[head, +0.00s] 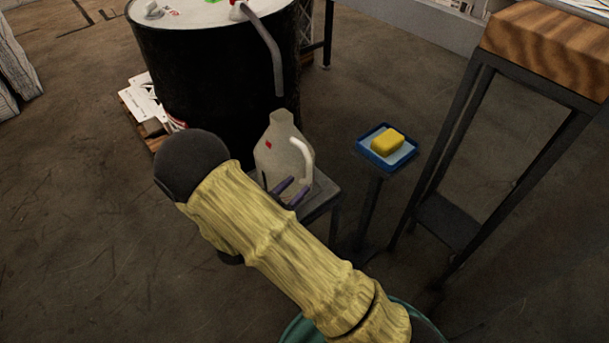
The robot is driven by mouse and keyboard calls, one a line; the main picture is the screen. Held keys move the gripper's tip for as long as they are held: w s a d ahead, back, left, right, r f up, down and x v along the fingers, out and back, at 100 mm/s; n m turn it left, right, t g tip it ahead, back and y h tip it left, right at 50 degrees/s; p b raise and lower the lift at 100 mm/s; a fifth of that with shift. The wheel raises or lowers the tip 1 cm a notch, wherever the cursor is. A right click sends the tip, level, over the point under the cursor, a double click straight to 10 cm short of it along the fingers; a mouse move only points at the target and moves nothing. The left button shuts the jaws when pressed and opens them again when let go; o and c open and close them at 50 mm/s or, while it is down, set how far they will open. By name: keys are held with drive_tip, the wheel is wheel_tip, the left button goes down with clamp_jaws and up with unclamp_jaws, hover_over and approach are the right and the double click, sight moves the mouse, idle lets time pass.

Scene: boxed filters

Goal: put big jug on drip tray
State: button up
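The big jug (277,155) is pale grey-white with a small red mark and a light handle on its right. It stands upright on a small grey table (322,188) in front of a black drum. A shallow blue tray (370,156) on a thin post stands to the right, apart from the jug; I cannot tell whether it is the drip tray. A yellow block lies in it. My gripper (297,185) shows two purple fingers with a gap between them, in front of the jug's lower right side, below the handle. Contact with the jug cannot be told. My arm hides part of the table.
The black drum (210,75) stands behind the jug, with a grey pipe (265,50) hanging down above it. The yellow block (387,142) occupies the blue tray's middle. A tall wood-topped stand (545,45) is at right. Open floor shows at left.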

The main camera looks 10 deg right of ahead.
drive_tip(key=v, duration=0.5)
drive_tip(key=shift+s+a+p, duration=0.25)
drive_tip(key=shift+a+p, duration=0.05)
drive_tip(key=shift+p, duration=0.1)
drive_tip(key=shift+c, duration=0.4)
idle(1.4)
